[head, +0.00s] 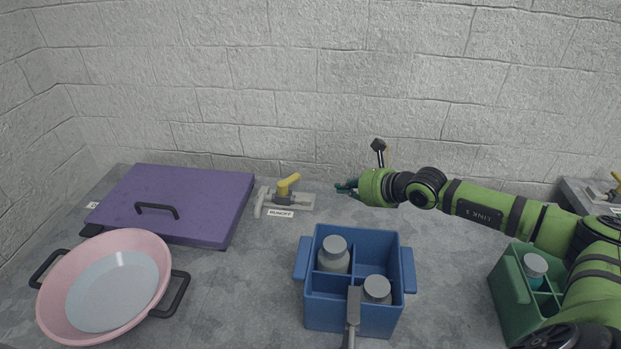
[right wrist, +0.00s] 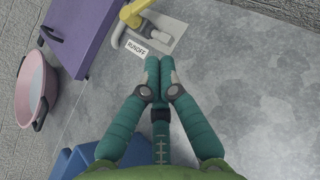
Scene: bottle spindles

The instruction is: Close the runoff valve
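The runoff valve (head: 284,193) is a grey fitting with a yellow lever (head: 289,184) on a pale plate at the back of the counter, with a RUNOFF label (head: 281,213) in front. In the head view the lever slants up to the right. The yellow lever also shows at the top of the right wrist view (right wrist: 134,12). My right gripper (head: 346,187) is just right of the valve plate, apart from it. In the right wrist view its teal fingers (right wrist: 160,64) are together with nothing between them. My left gripper is not in view.
A blue caddy (head: 318,300) with two grey-capped bottles stands in front. A purple lid (head: 190,190) and a pink pan (head: 140,245) are on the left. A green caddy (head: 512,290) and another yellow-handled valve (head: 616,181) are on the right. A wall rises behind.

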